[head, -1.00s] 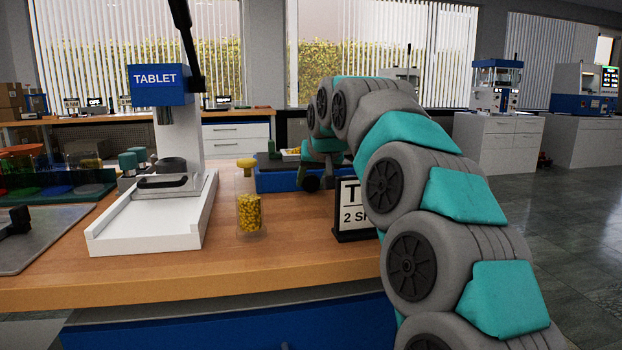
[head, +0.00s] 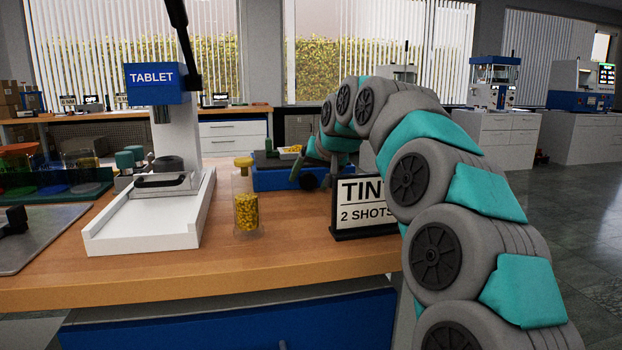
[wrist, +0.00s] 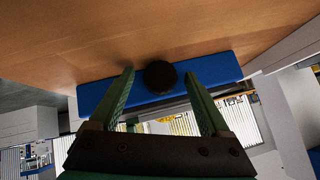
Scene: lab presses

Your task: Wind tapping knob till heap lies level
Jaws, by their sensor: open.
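The black round knob (wrist: 160,77) shows in the wrist view on the front of a blue base (wrist: 215,72). My gripper (wrist: 159,78) is open, with one green finger on each side of the knob in that picture; I cannot tell whether they touch it. In the head view the knob (head: 308,182) is on the front of the blue base (head: 268,180), and my gripper (head: 312,158) is just above it. A small yellow heap (head: 293,149) shows on top of the base, partly hidden; I cannot tell how level it lies.
A sign (head: 362,208) stands to the right, close to my arm. The white tablet press (head: 150,225) is at left. The front tabletop is clear.

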